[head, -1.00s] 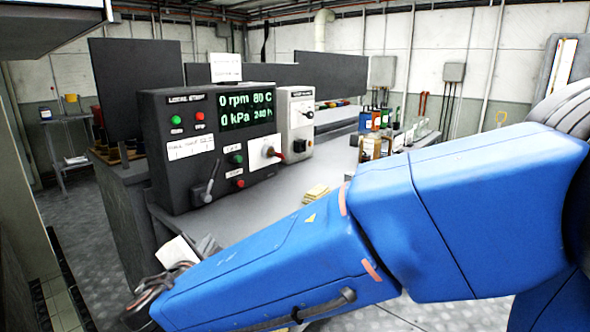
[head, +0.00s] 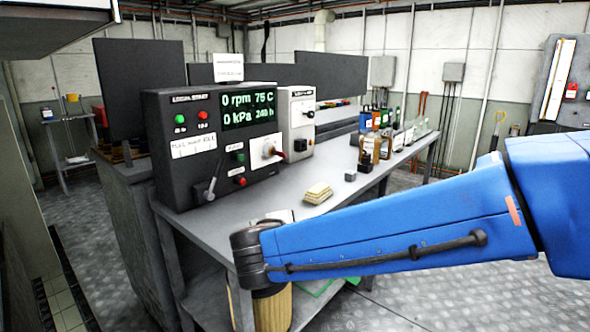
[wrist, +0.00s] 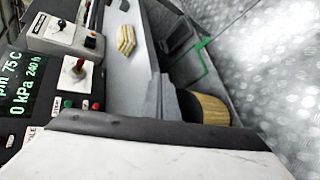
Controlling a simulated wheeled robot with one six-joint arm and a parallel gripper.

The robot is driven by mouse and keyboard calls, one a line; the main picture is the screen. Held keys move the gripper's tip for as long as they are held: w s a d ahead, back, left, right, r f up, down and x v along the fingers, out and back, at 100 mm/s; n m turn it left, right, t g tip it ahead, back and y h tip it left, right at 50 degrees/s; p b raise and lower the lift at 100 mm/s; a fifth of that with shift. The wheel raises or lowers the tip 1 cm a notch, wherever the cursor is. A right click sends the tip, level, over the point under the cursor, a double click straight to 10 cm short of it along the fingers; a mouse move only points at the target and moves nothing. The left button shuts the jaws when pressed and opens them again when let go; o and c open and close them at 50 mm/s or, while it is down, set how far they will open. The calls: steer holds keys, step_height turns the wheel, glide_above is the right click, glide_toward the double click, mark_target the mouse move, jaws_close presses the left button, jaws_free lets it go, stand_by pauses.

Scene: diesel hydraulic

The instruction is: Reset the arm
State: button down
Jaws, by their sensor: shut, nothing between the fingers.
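My blue arm reaches in from the right in the head view, ending in a dark wrist joint above the front edge of the bench (head: 222,222). My gripper (wrist: 160,98) shows in the wrist view as grey fingers shut together and empty, beyond a pale body that fills the bottom. In the head view only a pale bit of it shows behind the wrist; the fingers are hidden. The control panel (head: 160,115) stands left of the gripper, apart from it. Its display (head: 249,107) reads 0 rpm, 75 C, 0 kPa, 240 h.
A yellowish stacked block (head: 318,193) and a small grey cube (head: 350,175) lie on the bench. Bottles and small containers (head: 375,145) stand further back. A tan cylinder (head: 272,310) is low beneath the wrist. Open floor lies beyond the bench at right.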

steer(key=s+d+f+m+g, duration=0.1)
steer(key=s+d+m+g, duration=0.15)
steer(key=d, duration=0.55)
steer(key=s+d+f+m+g+h, duration=0.1)
steer(key=s+d+f+m+g, duration=0.2)
steer(key=d, duration=0.4)
steer(key=s+d+m+g, duration=0.1)
steer(key=s+d+m, duration=0.25)
steer(key=d, duration=0.45)
steer(key=s+d+f+m+y, duration=0.2)
steer(key=s+m, duration=0.2)
steer(key=s, duration=0.3)
steer(key=s+d+f+m+y, duration=0.1)
steer(key=s+d+m+y, duration=0.1)
steer(key=s+m, duration=0.3)
steer(key=shift+s+d+f+m+g, duration=0.3)
steer(key=shift+s+d+f+g, duration=0.05)
steer(key=shift+s, duration=0.75)
